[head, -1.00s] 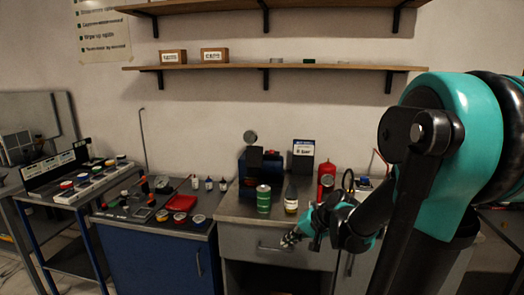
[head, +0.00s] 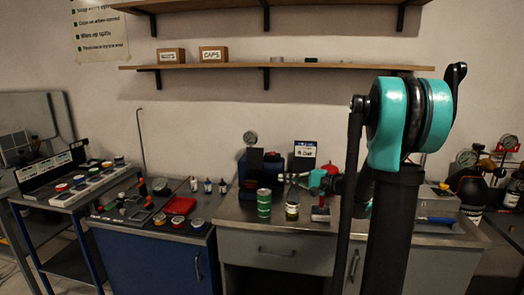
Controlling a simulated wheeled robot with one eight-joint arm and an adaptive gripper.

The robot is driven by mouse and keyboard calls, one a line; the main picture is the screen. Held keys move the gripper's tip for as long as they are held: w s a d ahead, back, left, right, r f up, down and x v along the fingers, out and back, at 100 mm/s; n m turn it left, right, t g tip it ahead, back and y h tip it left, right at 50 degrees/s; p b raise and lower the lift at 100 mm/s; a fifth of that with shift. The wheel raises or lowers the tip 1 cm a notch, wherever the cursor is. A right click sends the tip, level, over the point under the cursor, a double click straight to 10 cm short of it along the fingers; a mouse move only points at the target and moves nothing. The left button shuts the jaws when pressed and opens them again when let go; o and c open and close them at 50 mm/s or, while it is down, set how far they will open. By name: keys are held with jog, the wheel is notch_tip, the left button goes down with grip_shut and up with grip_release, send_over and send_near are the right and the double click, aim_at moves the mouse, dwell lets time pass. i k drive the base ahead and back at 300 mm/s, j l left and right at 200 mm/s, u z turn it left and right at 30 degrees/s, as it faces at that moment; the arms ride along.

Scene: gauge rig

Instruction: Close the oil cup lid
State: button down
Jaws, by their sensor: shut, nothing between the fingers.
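A dark blue and black rig (head: 250,180) with a round gauge (head: 250,138) on top stands at the back of the grey bench. I cannot make out the oil cup or its lid for sure at this size. My gripper (head: 283,177) is shut and empty. It points left, close to the right side of the rig in the picture, above a small jar with a pale label (head: 292,212). Whether it touches the rig cannot be told. My arm comes in from the right and hides part of the bench behind it.
A green can (head: 264,204) stands in front of the rig. A red object (head: 330,167) shows behind my arm. A sign (head: 304,152) stands at the back. A red tray (head: 180,206) and small bottles (head: 208,186) are on the blue cabinet at left. Gauges (head: 467,158) stand at right.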

aim_at(254, 156)
jog(key=i, duration=0.85)
